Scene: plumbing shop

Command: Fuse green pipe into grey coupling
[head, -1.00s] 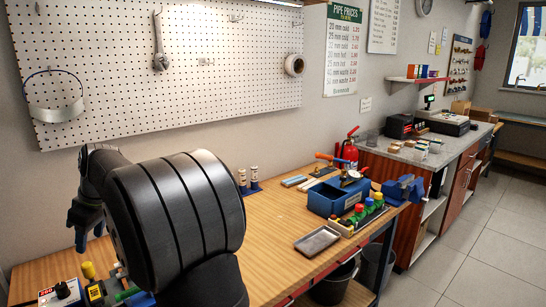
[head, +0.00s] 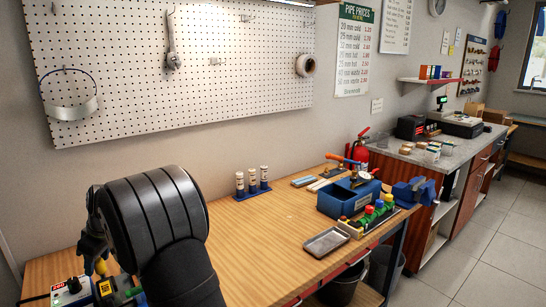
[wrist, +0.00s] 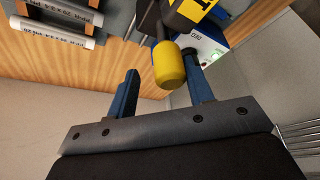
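My gripper (wrist: 163,85) is open in the wrist view, its two blue fingers apart with nothing held between them. A yellow rounded cylinder (wrist: 169,64) shows just beyond the fingertips, below a yellow-and-black block (wrist: 190,14). A green piece (head: 133,292), possibly the green pipe, shows low beside the yellow-and-black block (head: 105,288), partly covered by my arm. I cannot pick out the grey coupling.
A control box with a red display (head: 73,292) stands at the bench's near left. White labelled pipes (wrist: 52,34) lie in a rack in the wrist view. A blue toolbox (head: 343,197), grey tray (head: 326,241) and vise (head: 412,190) stand right. The bench's middle (head: 260,230) is clear.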

